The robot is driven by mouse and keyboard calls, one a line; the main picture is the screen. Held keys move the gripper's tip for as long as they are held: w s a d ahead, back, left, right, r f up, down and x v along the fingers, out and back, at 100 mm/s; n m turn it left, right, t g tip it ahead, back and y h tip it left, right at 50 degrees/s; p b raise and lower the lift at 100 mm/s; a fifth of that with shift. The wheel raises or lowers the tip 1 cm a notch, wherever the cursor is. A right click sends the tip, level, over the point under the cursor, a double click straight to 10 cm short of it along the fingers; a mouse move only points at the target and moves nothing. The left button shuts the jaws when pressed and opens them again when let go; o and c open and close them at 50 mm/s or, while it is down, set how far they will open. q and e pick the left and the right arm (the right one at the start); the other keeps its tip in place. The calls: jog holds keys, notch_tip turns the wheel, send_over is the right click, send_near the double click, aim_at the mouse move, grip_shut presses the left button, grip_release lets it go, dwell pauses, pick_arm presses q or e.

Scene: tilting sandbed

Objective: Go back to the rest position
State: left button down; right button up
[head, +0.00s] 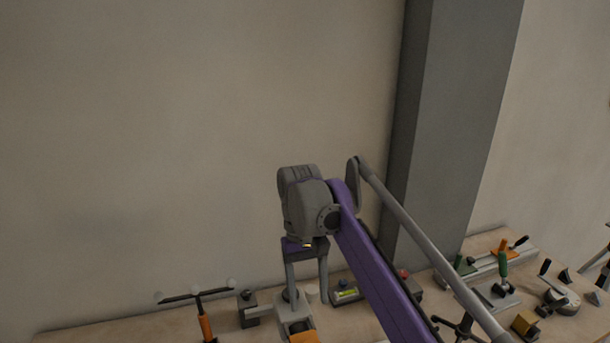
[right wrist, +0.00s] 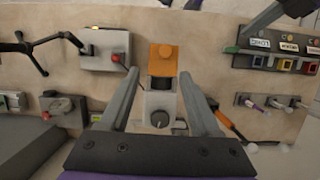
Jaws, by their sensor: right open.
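My right gripper (head: 307,296) hangs from the purple arm in the middle of the head view, with its fingers pointing down over the bench. In the right wrist view my right gripper (right wrist: 159,73) has its two fingers spread wide apart, open, with nothing held between them. A white device with an orange block (right wrist: 164,58) shows between and beyond the fingers; I cannot tell the gap to it. My left gripper does not show.
The wooden bench (head: 110,332) runs along the wall. A T-handled orange tool (head: 204,323) stands at left. A green-handled clamp (head: 503,262) and a crank device (head: 558,299) stand at right. A grey pillar (head: 455,110) rises behind. A grey box with a red button (right wrist: 103,48) lies near the fingers.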

jog(key=s+d+f+m+t+y, duration=0.1)
jog(key=s+d+f+m+t, duration=0.2)
jog(key=s+d+f+t, duration=0.6)
jog(key=s+d+f, duration=0.8)
jog(key=s+f, duration=0.1)
jog(key=shift+s+d+f, duration=0.15)
